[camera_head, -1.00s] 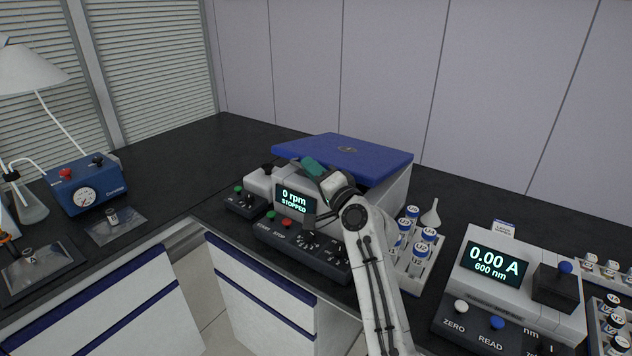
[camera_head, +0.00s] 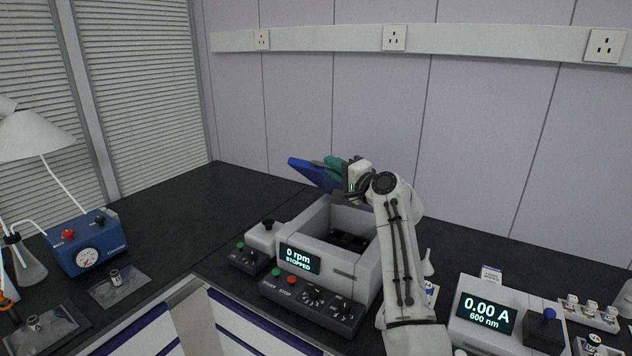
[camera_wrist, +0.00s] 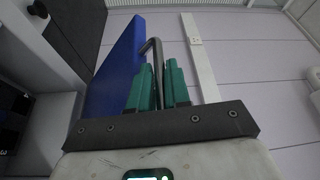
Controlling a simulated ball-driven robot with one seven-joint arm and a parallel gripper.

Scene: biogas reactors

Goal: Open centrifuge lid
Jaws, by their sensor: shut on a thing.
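The centrifuge (camera_head: 328,262) stands on the dark bench, its display reading 0 rpm STOPPED. Its blue lid (camera_head: 312,174) is raised and tilted back, and the dark chamber (camera_head: 349,241) shows open below it. My gripper (camera_head: 335,166) is at the raised lid, above the back of the chamber. In the wrist view, the green fingers of my gripper (camera_wrist: 158,88) are closed around a grey bent handle (camera_wrist: 153,47) beside the blue lid (camera_wrist: 117,66). My arm hides part of the centrifuge's right side.
A photometer (camera_head: 497,312) reading 0.00 A stands at the right, with vial racks (camera_head: 590,312) beyond it. A blue pump box (camera_head: 88,243), a flask and a white lamp (camera_head: 35,137) stand at the left. The bench left of the centrifuge is mostly clear. A wall with sockets is behind.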

